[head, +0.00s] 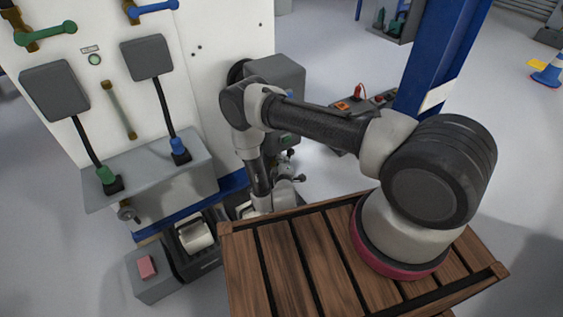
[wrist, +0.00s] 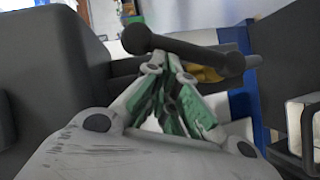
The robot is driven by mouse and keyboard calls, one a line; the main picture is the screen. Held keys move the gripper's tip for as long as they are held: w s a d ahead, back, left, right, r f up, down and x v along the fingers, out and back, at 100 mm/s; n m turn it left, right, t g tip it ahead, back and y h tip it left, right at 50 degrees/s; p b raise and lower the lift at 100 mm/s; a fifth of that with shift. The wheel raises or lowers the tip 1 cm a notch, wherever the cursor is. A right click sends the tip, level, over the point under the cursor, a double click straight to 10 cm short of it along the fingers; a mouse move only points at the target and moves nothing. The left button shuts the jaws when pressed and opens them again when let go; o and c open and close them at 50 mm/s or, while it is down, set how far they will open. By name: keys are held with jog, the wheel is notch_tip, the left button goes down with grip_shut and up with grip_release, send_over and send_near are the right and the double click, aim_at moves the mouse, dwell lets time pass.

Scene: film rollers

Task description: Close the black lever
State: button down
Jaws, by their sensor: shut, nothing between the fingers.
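The black lever (wrist: 190,50) shows in the wrist view as a dark bar with a rounded knob at each end. It lies slantwise across the upper middle, just beyond my fingertips. My gripper (wrist: 170,64) is shut and empty, its green-padded fingers meeting just below the bar. I cannot tell whether the fingertips touch it. In the head view my forearm hangs down beside the white cabinet, and my gripper is small and partly hidden there. A small dark knob (head: 299,178) shows close to it; I cannot tell whether it belongs to the lever.
The white cabinet (head: 225,40) carries grey boxes and a grey ledge (head: 160,170). A blue post (head: 440,60) and a control box with a red plug (head: 360,105) stand behind my arm. A roller unit (head: 195,236) sits low at left. Open floor lies at right.

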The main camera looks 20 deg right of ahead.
jog(key=shift+w+d, duration=0.1)
jog(key=shift+d, duration=0.15)
jog(key=w+d+f+m+g+y, duration=0.2)
jog(key=d+f+m+g+y, duration=0.2)
jog(key=d+f+m+y, duration=0.1)
jog(key=shift+w+d+m+y, duration=0.3)
jog(key=shift+d+m+y, duration=0.3)
jog(key=shift+d+m, duration=0.7)
jog(key=shift+d+n, duration=0.3)
jog(key=shift+r, duration=0.1)
